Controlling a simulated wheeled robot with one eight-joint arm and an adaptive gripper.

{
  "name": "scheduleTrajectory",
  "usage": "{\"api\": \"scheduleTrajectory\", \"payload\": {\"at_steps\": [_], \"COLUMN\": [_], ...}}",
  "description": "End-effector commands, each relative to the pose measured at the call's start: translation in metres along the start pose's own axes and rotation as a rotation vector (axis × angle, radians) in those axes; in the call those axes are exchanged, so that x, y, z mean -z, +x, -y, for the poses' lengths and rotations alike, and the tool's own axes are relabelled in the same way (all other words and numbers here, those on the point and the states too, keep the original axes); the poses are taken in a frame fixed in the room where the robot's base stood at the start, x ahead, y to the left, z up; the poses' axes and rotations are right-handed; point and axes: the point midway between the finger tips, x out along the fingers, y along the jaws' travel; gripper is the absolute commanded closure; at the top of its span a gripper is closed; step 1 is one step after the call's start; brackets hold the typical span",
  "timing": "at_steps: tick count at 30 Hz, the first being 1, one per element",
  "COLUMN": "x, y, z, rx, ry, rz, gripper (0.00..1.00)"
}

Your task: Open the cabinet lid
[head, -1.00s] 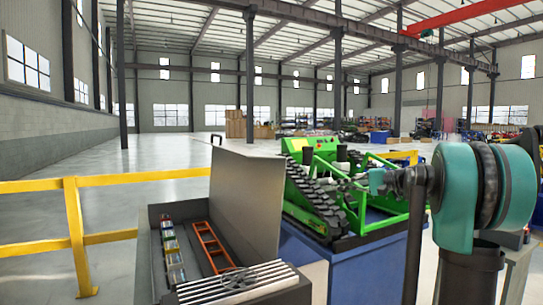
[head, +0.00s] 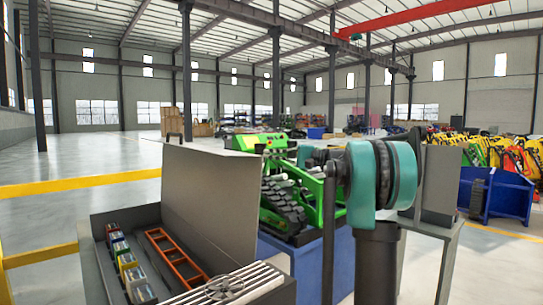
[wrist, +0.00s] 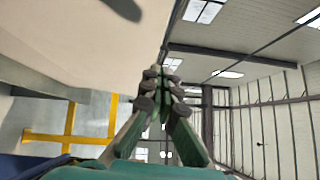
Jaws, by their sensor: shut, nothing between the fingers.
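The grey cabinet (head: 97,275) stands at the lower left in the head view. Its lid (head: 215,195) is raised and stands steeply upright along the right side of the box, with a small dark handle (head: 174,138) at its top edge. The inside is exposed. My gripper (wrist: 162,74) shows in the wrist view with its fingertips together and nothing between them. A large pale surface, apparently the lid (wrist: 85,35), fills the upper left there, close beside the fingers; I cannot tell whether they touch. In the head view my arm hides the gripper.
Inside the cabinet are an orange rack (head: 172,258), several small coloured blocks (head: 126,262) and a ribbed part with a fan (head: 225,288). A green tracked machine (head: 283,205) on a blue base stands behind the lid. A yellow railing (head: 70,187) runs at left; floor beyond is clear.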

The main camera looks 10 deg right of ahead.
Motion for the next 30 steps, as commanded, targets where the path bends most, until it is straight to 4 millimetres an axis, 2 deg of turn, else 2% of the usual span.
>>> {"api": "scheduleTrajectory", "payload": {"at_steps": [1,6,9,12,19,30], "x": [-0.001,-0.001,-0.001,-0.013,-0.027,-0.029], "y": [0.012,0.046,0.064,0.074,0.087,0.089], "z": [0.000,0.000,-0.001,0.000,0.000,0.000], "rx": [-0.001,-0.001,-0.001,-0.001,-0.001,-0.001], "ry": [0.000,0.001,0.001,0.000,0.000,0.000], "rz": [0.004,0.004,0.004,0.001,0.000,0.000], "gripper": [1.00,1.00,1.00,1.00,1.00,1.00]}}
